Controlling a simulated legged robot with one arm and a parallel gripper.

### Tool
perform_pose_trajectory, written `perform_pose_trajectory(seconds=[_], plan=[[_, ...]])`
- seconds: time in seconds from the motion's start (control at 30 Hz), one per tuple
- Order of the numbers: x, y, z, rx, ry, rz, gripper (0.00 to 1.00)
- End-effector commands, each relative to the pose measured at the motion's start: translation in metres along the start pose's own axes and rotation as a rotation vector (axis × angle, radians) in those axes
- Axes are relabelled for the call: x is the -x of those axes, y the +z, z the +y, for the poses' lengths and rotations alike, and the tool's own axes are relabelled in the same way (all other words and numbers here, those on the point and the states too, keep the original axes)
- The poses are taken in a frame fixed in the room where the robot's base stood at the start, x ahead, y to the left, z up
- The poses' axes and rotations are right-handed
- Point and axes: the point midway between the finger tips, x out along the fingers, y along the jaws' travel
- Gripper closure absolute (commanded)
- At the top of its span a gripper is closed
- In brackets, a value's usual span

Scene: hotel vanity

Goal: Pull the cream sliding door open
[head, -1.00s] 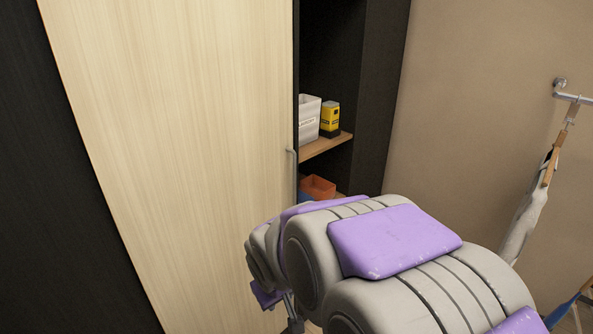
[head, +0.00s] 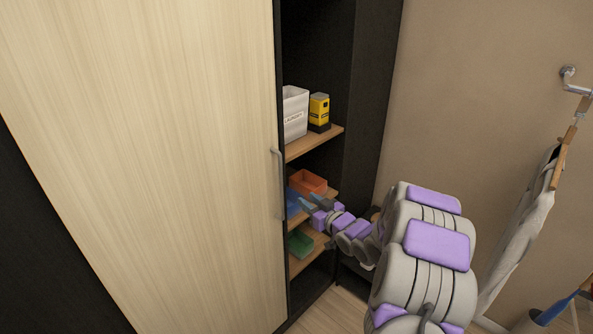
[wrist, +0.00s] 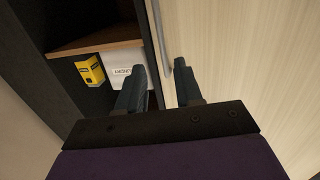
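The cream sliding door (head: 150,150) has pale wood grain and covers the left of the cabinet. A slim vertical metal handle (head: 279,185) is on its right edge. In the wrist view the door (wrist: 240,60) fills the right side, and its handle (wrist: 160,38) lies ahead, between the lines of the two fingers. My gripper (head: 308,202) is just right of the handle, in front of the open shelves. In the wrist view my gripper (wrist: 158,70) is open, with nothing between its dark fingers. I cannot tell how far the fingertips are from the handle.
Right of the door, the open dark cabinet has shelves with a white laundry box (head: 295,113), a yellow-black box (head: 319,112), an orange tray (head: 308,183) and a green tray (head: 300,243). A beige wall and a hanging garment (head: 520,235) stand at right.

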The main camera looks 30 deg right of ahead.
Motion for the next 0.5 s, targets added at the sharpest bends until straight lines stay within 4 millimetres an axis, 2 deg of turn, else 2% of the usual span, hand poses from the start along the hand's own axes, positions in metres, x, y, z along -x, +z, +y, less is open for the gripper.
perform_pose_trajectory(seconds=[0.27, 0.5], plan=[[-0.002, -0.001, -0.001, -0.019, -0.027, 0.077, 0.65], [-0.036, -0.003, 0.005, -0.022, -0.029, 0.081, 0.65]])
